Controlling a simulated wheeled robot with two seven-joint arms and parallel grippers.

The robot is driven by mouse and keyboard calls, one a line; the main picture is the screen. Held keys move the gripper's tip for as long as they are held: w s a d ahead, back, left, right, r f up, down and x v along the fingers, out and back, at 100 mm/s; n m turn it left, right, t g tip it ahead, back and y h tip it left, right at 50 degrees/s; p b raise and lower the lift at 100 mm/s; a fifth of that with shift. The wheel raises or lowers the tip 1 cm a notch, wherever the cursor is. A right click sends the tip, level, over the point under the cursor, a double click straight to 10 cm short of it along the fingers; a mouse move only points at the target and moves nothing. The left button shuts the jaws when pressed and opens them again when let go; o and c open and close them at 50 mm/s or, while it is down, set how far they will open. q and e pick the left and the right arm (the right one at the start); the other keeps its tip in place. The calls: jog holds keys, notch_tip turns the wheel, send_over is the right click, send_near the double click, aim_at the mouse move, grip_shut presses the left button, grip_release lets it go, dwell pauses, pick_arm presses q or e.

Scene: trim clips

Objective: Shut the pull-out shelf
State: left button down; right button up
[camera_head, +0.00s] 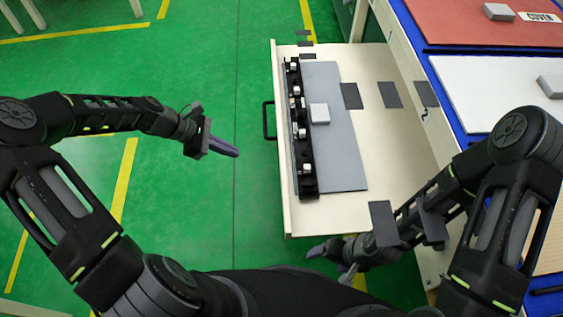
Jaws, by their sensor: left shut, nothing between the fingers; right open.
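The pull-out shelf (355,216) is a pale wooden drawer. It stands pulled out to the left from the workbench on the right. A black handle (268,120) sits on its left outer face. My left gripper (232,151) is shut and empty, over the floor to the left of the shelf and a little below the handle, apart from it. My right gripper (322,250) is by the near edge of the shelf, low in the picture, and open; its fingers are partly hidden.
In the shelf lie a grey panel (345,150), a black strip with white clips (305,155), a light grey block (319,113) and several dark grey squares (390,94). The bench top holds a red mat (450,22) and a white mat (490,88).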

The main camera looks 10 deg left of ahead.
pick_arm(q)
jog(key=shift+s, duration=0.2)
jog(key=d+r+b+x, duration=0.2)
jog(key=x, duration=1.1)
jog(key=shift+b, duration=0.35)
jog(key=shift+w+d, duration=0.1)
